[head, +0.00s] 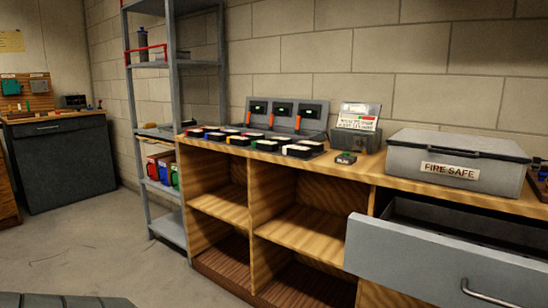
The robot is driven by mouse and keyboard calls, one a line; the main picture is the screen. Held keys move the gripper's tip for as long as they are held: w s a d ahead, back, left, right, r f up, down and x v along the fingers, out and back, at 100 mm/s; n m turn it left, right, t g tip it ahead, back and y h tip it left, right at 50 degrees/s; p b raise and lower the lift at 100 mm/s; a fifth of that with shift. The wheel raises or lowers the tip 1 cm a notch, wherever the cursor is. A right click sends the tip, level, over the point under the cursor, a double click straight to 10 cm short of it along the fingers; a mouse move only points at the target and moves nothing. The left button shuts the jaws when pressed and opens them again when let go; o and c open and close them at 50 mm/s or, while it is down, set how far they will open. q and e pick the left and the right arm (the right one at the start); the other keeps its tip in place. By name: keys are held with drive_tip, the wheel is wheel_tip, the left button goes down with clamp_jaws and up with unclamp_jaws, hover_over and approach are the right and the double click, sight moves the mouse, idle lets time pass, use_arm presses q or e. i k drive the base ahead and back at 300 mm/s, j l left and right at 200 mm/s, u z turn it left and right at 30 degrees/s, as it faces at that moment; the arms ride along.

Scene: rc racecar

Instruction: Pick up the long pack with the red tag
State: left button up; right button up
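Several small packs with dark bodies and pale tops lie in a group on the wooden counter (352,168), near the middle of the view. Their coloured tags include blue, red, yellow and green. A pack with a red part (253,135) lies in the back row, but its length is hard to judge at this size. A pack with a green tag (266,145) and a pale-topped pack (297,151) lie at the front. Neither of my grippers is in view.
A charger unit (287,113) stands behind the packs. A metal box with a card (356,128) and a small dark device (346,158) are to the right. A grey fire safe (455,160) stands further right, above an open drawer (440,262). A metal shelf rack (173,95) stands left.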

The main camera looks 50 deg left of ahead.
sight(193, 122)
drive_tip(key=u, duration=2.25)
drive_tip(key=i+j+u, duration=0.45)
drive_tip(key=i+u, duration=0.15)
drive_tip(key=i, duration=0.2)
drive_tip(key=i+j+u, duration=0.1)
drive_tip(key=i+u, duration=0.25)
drive_tip(key=i+j+z, duration=0.2)
drive_tip(key=i, duration=0.35)
drive_tip(key=i+j+z, duration=0.15)
drive_tip(key=i, duration=0.35)
drive_tip(key=i+j+z, duration=0.2)
drive_tip(key=i, duration=0.3)
drive_tip(key=i+j+z, duration=0.15)
drive_tip(key=z, duration=0.3)
drive_tip(key=i+j+z, duration=0.25)
drive_tip(key=z, duration=0.2)
drive_tip(key=i+j+z, duration=0.2)
drive_tip(key=z, duration=0.25)
drive_tip(key=j, duration=0.1)
